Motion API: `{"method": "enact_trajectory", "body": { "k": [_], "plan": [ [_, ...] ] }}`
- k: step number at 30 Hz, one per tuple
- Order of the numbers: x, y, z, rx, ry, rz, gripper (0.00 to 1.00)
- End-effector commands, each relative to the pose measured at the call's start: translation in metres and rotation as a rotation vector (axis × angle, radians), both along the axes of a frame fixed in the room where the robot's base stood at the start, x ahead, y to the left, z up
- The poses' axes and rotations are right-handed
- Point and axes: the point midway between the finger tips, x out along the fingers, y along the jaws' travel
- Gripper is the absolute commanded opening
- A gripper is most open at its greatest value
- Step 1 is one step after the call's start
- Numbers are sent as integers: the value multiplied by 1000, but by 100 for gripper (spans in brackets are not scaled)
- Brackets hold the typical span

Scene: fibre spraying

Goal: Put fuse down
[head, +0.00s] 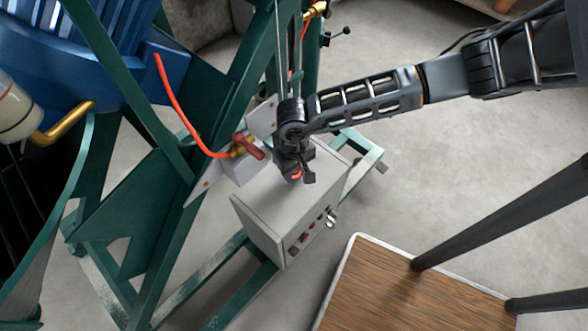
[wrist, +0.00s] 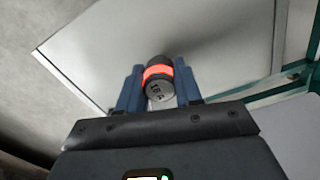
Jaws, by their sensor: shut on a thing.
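The fuse (wrist: 159,80) is a short dark cylinder with a bright orange-red band and a grey marked end cap. My gripper (wrist: 160,92) is shut on it, with one blue-grey finger on each side. In the head view my gripper (head: 298,176) is over the top of the grey control box, and a bit of the fuse's orange (head: 297,175) shows at its tip. The light box top (wrist: 205,50) lies behind the fuse in the wrist view. I cannot tell whether the fuse touches it.
The grey control box (head: 258,232) has switches on its front and stands on a green frame (head: 215,268). A valve with a red handle (head: 250,146) and red hose is left of my gripper. A wooden-topped table (head: 385,295) is at lower right. Open floor lies right.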

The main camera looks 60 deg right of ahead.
Motion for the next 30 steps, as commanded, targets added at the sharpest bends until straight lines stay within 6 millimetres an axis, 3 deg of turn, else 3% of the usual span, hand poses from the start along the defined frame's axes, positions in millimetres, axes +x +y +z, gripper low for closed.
{"method": "enact_trajectory", "body": {
  "k": [6, 7, 14, 23, 30],
  "plan": [
    [0, 0, -4, -1, -1, 2, 4],
    [1, 0, -3, 0, -1, 1, 36],
    [0, 1, -3, 1, -1, 0, 58],
    [0, 1, -1, 1, -1, -1, 60],
    [1, -1, 27, -2, -2, 4, 60]
  ]
}}
